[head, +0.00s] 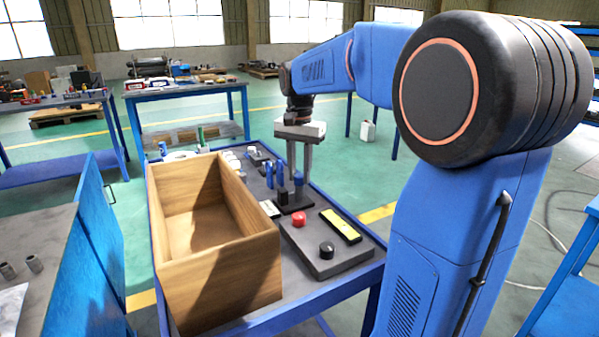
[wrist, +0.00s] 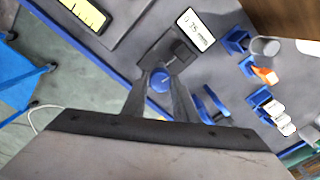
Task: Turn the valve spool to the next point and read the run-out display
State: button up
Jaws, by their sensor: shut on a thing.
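My gripper (head: 299,186) points straight down over the dark fixture on the bench. In the wrist view its two fingers (wrist: 160,80) close around a round blue knob (wrist: 159,81), which I take to be the end of the valve spool; the rest of the spool is hidden. A dark block (wrist: 176,50) stands just beyond the fingertips. A small white display (wrist: 194,30) next to it faces up and seems to read 0.75 mm, though the digits are small and tilted. The display also shows in the head view (head: 269,208), too small to read.
An open wooden box (head: 215,260) stands left of the fixture. Blue holders (wrist: 236,41) and small parts lie behind the fixture.

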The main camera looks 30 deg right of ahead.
aim_at(300, 175)
jog(key=m, duration=0.4)
dwell(0.4)
jog(key=o, duration=1.1)
jog(key=shift+c, duration=0.2)
notch_tip(300, 175, up, 17)
jog(key=shift+r, duration=0.2)
